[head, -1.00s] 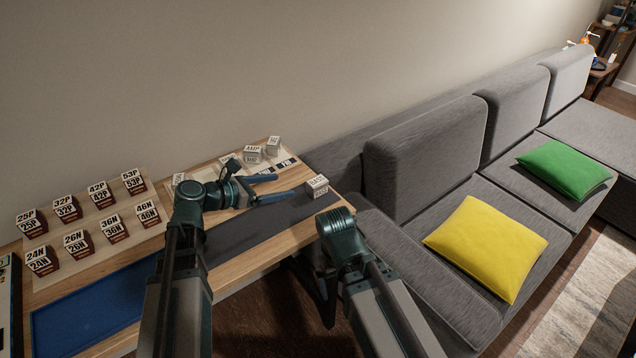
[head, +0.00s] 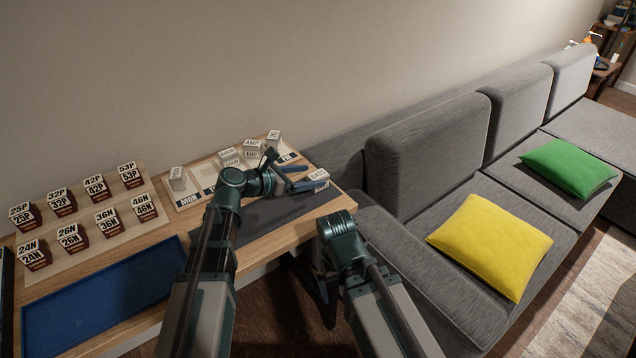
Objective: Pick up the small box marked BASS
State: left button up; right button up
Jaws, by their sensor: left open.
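The small white box marked BASS (head: 319,176) stands near the right end of the wooden table (head: 335,205), partly hidden by my left gripper. My left gripper (head: 309,177) is open and points right, its two blue fingers reaching the left side of this box. I cannot tell whether the fingers touch it or how far they straddle it. My right arm is folded at the lower middle. Its gripper seems to hang down in dark shadow, and its fingers do not show clearly.
Several small white boxes, one marked AMP (head: 252,146), stand on a day-labelled board (head: 187,200) behind my left gripper. Several numbered boxes stand on a board (head: 80,213) at left. A blue tray (head: 100,300) lies in front. A grey sofa (head: 415,160) is close at right.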

aim_at(316, 175)
pick_arm(q)
jog(key=b+x, duration=0.1)
jog(key=x, duration=0.3)
jog(key=shift+f, duration=0.1)
jog(key=shift+a, duration=0.1)
jog(key=shift+c, duration=0.3)
grip_shut()
